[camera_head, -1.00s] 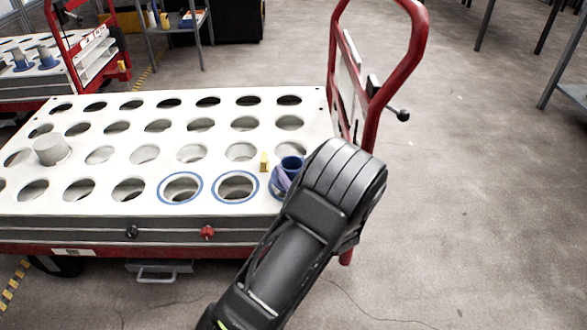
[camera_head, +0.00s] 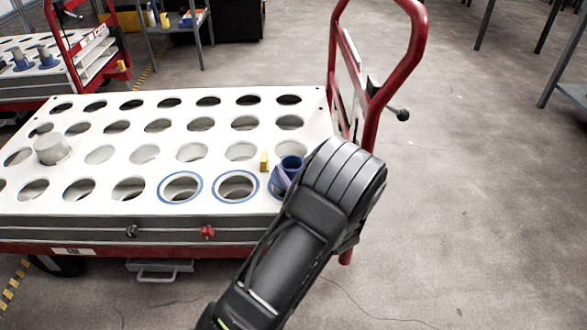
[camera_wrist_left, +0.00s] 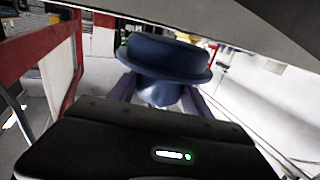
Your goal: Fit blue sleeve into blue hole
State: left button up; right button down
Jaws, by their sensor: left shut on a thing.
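The blue sleeve (camera_head: 291,163) is at the right end of the white perforated plate (camera_head: 110,109), partly hidden by my left arm. My left gripper (camera_head: 284,178) is shut on it, its fingers mostly behind the wrist. In the left wrist view the sleeve (camera_wrist_left: 165,55) shows its wide flange, with the gripper fingers (camera_wrist_left: 160,97) on either side of its narrower part. Two blue-ringed holes, one (camera_head: 181,188) and another (camera_head: 235,187), are empty in the front row, left of the sleeve. I cannot tell whether the sleeve touches the plate or sits in a hole.
A grey sleeve (camera_head: 52,149) stands in the plate at the left. A small yellow block (camera_head: 264,161) stands beside the blue sleeve. The cart's red handle (camera_head: 415,60) rises at the right end. A second cart (camera_head: 95,65) is at the back left. Floor to the right is clear.

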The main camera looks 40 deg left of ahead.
pick_arm(q)
jog(key=shift+f+b, duration=1.1)
jog(key=shift+f, duration=0.55)
jog(key=o, duration=1.7)
jog(key=shift+c, duration=0.2)
jog(key=shift+s+d, duration=0.1)
jog(key=shift+d, duration=0.1)
jog(key=p+v, duration=0.2)
jog(key=v, duration=0.4)
jog(key=shift+d+r, duration=0.1)
jog(key=shift+d, duration=0.1)
jog(key=shift+s+d, duration=0.35)
jog(key=shift+d, duration=0.05)
jog(key=shift+p, duration=0.3)
